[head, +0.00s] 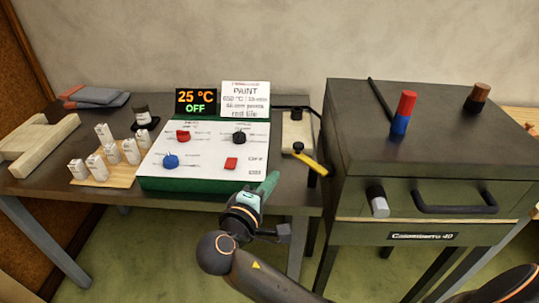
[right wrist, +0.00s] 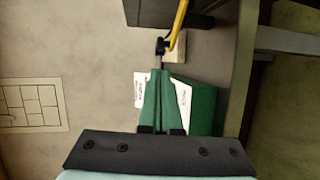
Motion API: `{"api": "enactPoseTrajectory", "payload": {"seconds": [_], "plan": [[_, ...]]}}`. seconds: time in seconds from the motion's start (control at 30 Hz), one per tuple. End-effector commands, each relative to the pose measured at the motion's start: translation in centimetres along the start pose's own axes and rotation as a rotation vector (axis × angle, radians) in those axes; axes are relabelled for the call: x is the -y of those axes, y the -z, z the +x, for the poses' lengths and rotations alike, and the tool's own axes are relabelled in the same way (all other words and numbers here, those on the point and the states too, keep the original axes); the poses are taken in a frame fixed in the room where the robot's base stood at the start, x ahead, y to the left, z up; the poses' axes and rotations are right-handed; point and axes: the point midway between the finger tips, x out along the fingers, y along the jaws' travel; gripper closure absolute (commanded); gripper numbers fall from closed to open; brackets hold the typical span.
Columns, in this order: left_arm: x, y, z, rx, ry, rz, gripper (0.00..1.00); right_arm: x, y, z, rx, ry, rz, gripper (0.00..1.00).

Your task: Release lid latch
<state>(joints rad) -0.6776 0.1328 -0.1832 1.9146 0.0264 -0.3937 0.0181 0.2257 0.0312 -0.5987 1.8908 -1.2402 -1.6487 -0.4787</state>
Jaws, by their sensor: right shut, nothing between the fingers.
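A dark grey kiln-like box (head: 440,130) with a lid stands at the right in the head view. On its front, a black piece with a silver end (head: 378,201) sits left of a black bar handle (head: 455,207); I cannot tell for certain which is the latch. A yellow lever (head: 311,163) on a black pivot is fixed to a pale block (head: 297,133) left of the box. It also shows in the right wrist view (right wrist: 180,22). My right gripper (head: 270,184) has green fingers shut and empty, in front of the control panel, apart from the lever and box. My left gripper is out of view.
A green and white control panel (head: 200,163) with knobs stands on the table (head: 305,196), its display (head: 195,102) reading 25 °C OFF. Small white labelled blocks (head: 103,133) stand on a wooden board at left. A red and blue cylinder (head: 404,113) stands on the lid.

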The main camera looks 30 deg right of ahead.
Motion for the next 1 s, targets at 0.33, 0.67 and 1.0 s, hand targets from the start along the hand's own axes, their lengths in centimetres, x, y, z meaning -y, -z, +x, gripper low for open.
{"api": "enactPoseTrajectory", "payload": {"seconds": [0.33, 0.67, 1.0], "plan": [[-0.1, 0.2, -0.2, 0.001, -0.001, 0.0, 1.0, -0.2, -0.2, 5.3, 0.007, -0.006, -0.002, 1.0], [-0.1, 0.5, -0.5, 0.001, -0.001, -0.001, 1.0, -0.2, -0.1, 11.7, 0.004, -0.004, -0.002, 1.0], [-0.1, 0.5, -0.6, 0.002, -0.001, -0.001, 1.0, -0.1, -0.1, 13.9, 0.001, -0.001, 0.001, 1.0]]}}
